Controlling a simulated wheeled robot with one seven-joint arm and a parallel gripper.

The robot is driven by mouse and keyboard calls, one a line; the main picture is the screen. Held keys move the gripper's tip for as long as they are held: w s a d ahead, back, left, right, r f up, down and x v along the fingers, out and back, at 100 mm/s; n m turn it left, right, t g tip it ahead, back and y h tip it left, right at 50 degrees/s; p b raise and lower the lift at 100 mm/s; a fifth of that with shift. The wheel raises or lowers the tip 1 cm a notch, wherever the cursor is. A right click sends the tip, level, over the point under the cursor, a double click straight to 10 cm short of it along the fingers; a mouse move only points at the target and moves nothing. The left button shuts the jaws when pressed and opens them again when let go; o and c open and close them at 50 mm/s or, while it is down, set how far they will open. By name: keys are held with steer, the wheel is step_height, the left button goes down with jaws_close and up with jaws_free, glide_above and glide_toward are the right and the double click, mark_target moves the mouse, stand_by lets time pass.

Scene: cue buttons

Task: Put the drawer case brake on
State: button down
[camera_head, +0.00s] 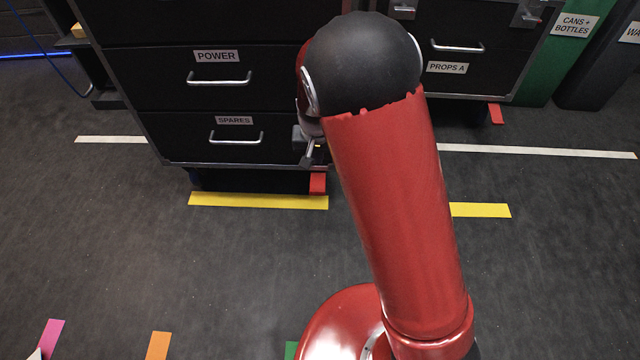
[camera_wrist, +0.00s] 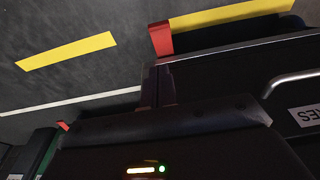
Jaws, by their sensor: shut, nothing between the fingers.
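The black drawer case (camera_head: 175,120) stands left of my arm, with drawers labelled POWER and SPARES. Its red brake pedal (camera_head: 318,183) sticks out at the lower right corner, just above the floor. In the wrist view the same pedal (camera_wrist: 160,39) is at top centre, in an upside-down picture. I cannot tell whether it is pressed down or raised. My gripper (camera_head: 308,155) is mostly hidden by my red arm, beside the case's right edge and a little above the pedal. In the wrist view my gripper (camera_wrist: 159,85) is shut and empty, apart from the pedal.
A yellow floor strip (camera_head: 258,201) lies before the case. The SPARES handle (camera_head: 237,137) juts out left of my gripper. A PROPS A case (camera_head: 470,65) with its own red pedal (camera_head: 496,114) and a green bin (camera_head: 560,60) stand at the right.

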steer(key=b, duration=0.3)
glide_toward(317, 190)
steer(key=x, duration=0.5)
steer(key=shift+w+d+f, duration=0.15)
steer(key=shift+w, duration=0.25)
steer(key=shift+f, duration=0.45)
steer(key=shift+s+f, duration=0.1)
steer(key=shift+s, duration=0.05)
